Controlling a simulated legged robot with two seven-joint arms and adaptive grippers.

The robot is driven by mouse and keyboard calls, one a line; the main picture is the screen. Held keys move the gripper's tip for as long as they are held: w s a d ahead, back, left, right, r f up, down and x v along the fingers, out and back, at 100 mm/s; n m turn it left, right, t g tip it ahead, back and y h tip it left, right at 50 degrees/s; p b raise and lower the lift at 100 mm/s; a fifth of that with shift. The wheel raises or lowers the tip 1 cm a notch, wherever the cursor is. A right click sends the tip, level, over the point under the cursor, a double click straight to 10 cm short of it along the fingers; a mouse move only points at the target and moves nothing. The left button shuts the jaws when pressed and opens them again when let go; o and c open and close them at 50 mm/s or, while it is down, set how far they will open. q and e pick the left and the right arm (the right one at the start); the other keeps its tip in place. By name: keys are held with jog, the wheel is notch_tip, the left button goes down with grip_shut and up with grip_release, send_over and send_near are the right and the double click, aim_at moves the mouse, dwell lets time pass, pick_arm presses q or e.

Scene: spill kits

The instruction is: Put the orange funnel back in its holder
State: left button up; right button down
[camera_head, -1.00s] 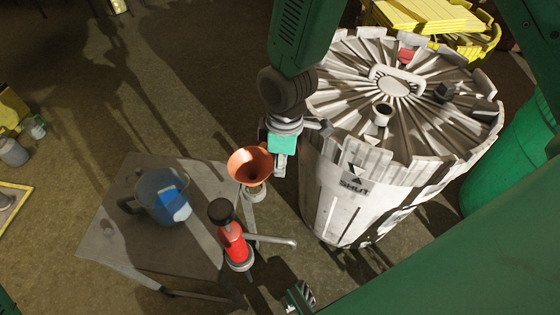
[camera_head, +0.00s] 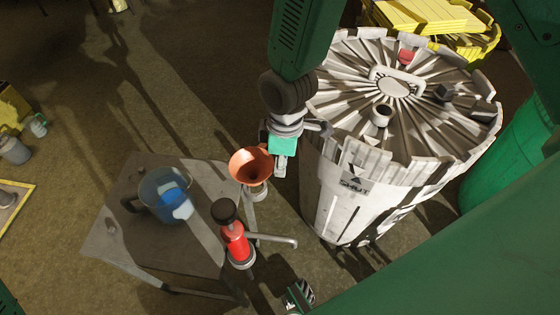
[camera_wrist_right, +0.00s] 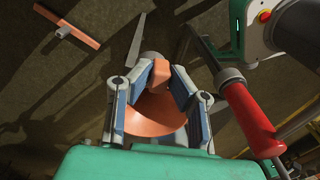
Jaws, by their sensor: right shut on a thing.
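The orange funnel (camera_head: 250,166) is held mouth up at the table's right edge, slightly tilted. My right gripper (camera_head: 279,160) comes down from above and is shut on the funnel's side. In the right wrist view the fingers (camera_wrist_right: 160,88) close on an orange tab, with the funnel's cone (camera_wrist_right: 155,118) between and below them. A pale ring-like holder (camera_head: 256,192) shows directly under the funnel. The funnel's lower end is hidden, so I cannot tell whether it is inside the ring.
A red pump (camera_head: 236,243) with a black knob and grey spout stands close by the funnel. A clear blue jug (camera_head: 165,188) sits on the grey table (camera_head: 130,240). A large white ribbed drum (camera_head: 345,205) stands close on the right. A green barrel (camera_head: 510,165) is beyond it.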

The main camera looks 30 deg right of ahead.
dwell(0.7)
jog(key=shift+p, duration=0.4)
jog(key=shift+f, duration=0.1)
jog(key=shift+f, duration=0.55)
jog(key=shift+p, duration=0.75)
dwell(1.4)
jog(key=shift+f+b, duration=0.7)
jog(key=shift+f, duration=0.8)
dwell(0.6)
jog(key=c, duration=1.4)
grip_release()
